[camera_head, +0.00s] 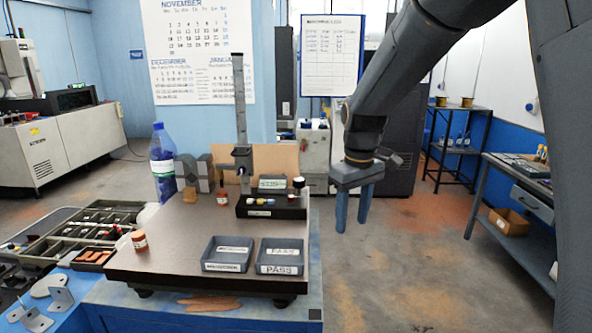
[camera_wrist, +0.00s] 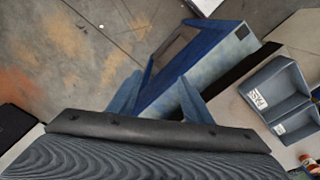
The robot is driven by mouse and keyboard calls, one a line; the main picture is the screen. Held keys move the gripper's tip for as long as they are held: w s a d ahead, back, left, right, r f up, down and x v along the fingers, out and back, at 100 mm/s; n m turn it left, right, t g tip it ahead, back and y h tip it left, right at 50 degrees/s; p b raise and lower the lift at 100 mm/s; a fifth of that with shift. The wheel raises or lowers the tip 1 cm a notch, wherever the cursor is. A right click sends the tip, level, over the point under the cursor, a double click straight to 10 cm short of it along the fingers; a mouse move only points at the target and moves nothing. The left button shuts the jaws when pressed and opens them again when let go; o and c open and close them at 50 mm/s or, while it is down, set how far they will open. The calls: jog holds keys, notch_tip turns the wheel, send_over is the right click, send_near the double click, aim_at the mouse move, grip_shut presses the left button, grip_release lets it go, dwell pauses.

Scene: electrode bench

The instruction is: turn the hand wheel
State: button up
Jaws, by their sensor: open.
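A stand with an upright grey post (camera_head: 239,100) rises from the dark stone plate (camera_head: 180,250) on the bench. A dark carriage (camera_head: 241,156) sits low on the post, with small parts sticking out at its sides. I cannot make out a clear hand wheel on it at this size. My gripper (camera_head: 353,208) is open and empty, fingers pointing down, to the right of the plate and apart from everything. In the wrist view my gripper (camera_wrist: 157,98) has its two fingers apart, over the blue bench edge and floor. The stand is not in the wrist view.
Two grey bins, the right one marked PASS (camera_head: 280,257), sit at the plate's front right; the PASS bin also shows in the wrist view (camera_wrist: 277,88). A small orange jar (camera_head: 139,240), a blue bottle (camera_head: 163,165) and a parts tray (camera_head: 80,228) are leftward. Right of the plate is open floor.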

aim_at(299, 179)
jog(key=w+a+r+n+p, duration=0.1)
jog(key=w+a+r+n, duration=0.1)
jog(key=w+a+r, duration=0.2)
jog(key=w+a+r+n+p, duration=0.1)
jog(key=w+a+r+n, duration=0.2)
jog(key=w+a+r, duration=0.1)
jog(key=w+a+r+n+p, duration=0.1)
jog(key=w+a+r+n, duration=0.1)
jog(key=w+a+r, duration=0.3)
jog(key=shift+n+g, duration=0.4)
jog(key=shift+f+p, duration=1.5)
jog(key=shift+f, duration=2.2)
jog(key=c, duration=1.1)
